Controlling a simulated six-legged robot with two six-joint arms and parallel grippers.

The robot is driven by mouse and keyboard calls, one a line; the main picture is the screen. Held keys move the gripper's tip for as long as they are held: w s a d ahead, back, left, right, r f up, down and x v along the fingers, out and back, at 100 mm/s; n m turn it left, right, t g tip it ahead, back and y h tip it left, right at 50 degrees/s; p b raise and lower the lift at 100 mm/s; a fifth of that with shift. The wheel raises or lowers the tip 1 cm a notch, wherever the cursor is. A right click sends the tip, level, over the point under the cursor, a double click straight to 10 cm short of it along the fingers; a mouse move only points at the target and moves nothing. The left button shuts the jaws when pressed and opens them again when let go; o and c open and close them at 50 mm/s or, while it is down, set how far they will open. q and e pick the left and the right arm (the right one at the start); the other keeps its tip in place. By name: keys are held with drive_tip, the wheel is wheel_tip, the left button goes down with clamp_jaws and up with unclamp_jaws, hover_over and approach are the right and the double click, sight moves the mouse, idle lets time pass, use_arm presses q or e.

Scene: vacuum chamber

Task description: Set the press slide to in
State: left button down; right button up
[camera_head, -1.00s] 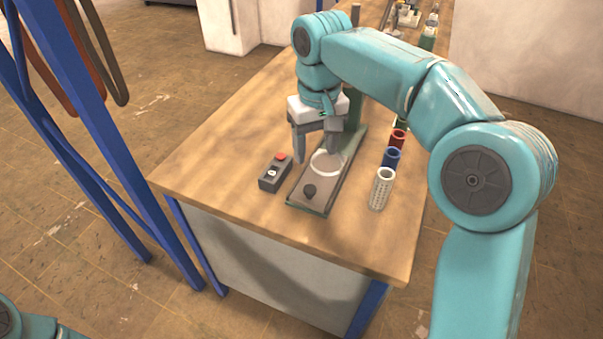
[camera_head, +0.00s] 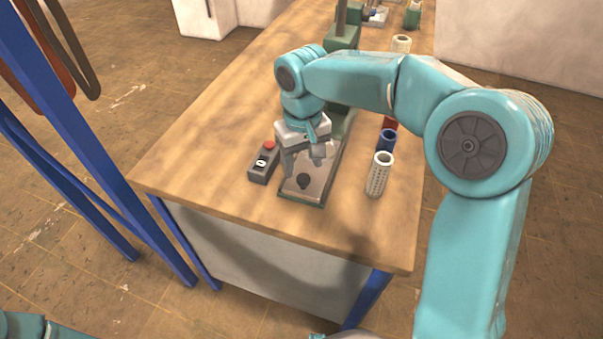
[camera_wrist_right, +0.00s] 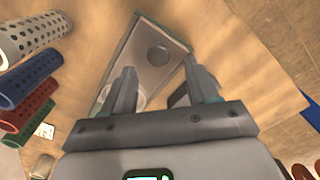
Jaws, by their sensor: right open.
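The press slide (camera_head: 311,187) is a flat grey plate on the green press base (camera_head: 322,205). Its dark round knob (camera_head: 303,181) sits near the front end; the knob also shows in the wrist view (camera_wrist_right: 158,56). My right gripper (camera_head: 304,165) is open and empty, pointing down above the slide just behind the knob. In the wrist view the two fingers (camera_wrist_right: 160,70) are apart, with the knob beyond the gap between their tips. The gripper hides most of the slide's round pale disc. The press column (camera_head: 342,115) stands behind. My left gripper is out of view.
A dark control box (camera_head: 262,165) with a red button stands close left of the slide. The wooden tabletop (camera_head: 230,215) is clear in front.

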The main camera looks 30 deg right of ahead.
sight(304, 176)
drive_tip(key=f, duration=0.3)
drive_tip(key=shift+s+d+f, duration=0.15)
drive_tip(key=shift+s+f, duration=0.05)
drive_tip(key=shift+f, duration=0.1)
drive_tip(key=shift+w+f, duration=0.2)
drive_tip(key=shift+f, duration=0.15)
drive_tip(key=shift+s+r, duration=0.1)
drive_tip(key=shift+s, duration=0.1)
drive_tip(key=shift+w, duration=0.1)
clamp_jaws()
drive_tip(key=shift+w+d+r, duration=0.1)
drive_tip(key=shift+w+d, duration=0.05)
drive_tip(key=shift+w, duration=0.05)
drive_tip(key=w+d+p, duration=0.2)
drive_tip(key=w+d, duration=0.1)
drive_tip(key=d, duration=0.1)
drive_tip(key=w+d+p, duration=0.3)
drive_tip(key=w+d, duration=0.1)
drive_tip(key=shift+w, duration=0.15)
drive_tip(key=shift+r, duration=0.1)
drive_tip(key=shift+d, duration=0.1)
